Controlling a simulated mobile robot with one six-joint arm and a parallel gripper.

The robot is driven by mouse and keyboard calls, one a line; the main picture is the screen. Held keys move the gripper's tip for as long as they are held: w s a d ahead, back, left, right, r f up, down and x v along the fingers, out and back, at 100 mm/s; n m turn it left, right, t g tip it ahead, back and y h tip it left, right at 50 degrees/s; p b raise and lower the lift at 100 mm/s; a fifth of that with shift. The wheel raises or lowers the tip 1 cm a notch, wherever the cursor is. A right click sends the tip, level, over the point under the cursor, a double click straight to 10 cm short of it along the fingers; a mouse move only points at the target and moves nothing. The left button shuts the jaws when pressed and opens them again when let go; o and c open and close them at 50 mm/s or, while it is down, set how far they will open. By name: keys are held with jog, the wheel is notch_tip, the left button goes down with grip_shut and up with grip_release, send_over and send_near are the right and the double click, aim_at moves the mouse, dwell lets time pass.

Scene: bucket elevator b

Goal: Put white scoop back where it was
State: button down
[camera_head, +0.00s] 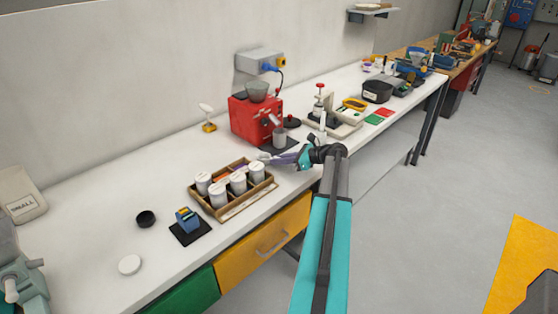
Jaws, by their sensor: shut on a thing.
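My gripper (285,159) reaches in from the right, low over the white bench, between the box of canisters and the red machine. It is shut on a small pale thing (264,156), which looks like the white scoop. The scoop's shape is too small to make out fully, and the fingers hide part of it. It is close to the rear right white canister (257,170); I cannot tell whether they touch.
A wooden box (250,207) holds several white lidded canisters. The red machine (247,121) with a metal cup (280,136) stands behind. A yellow stand (209,127) with a white top is at the wall. A blue device (187,219) sits front left.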

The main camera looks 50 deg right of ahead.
jog(key=shift+f, duration=0.2)
jog(key=c, duration=1.7)
grip_release()
jog(key=shift+c, duration=0.2)
jog(key=shift+s, duration=0.1)
jog(key=b+v, duration=0.3)
jog(key=v, duration=1)
jog(key=shift+s+d+r, duration=0.15)
jog(key=shift+s+r, duration=0.05)
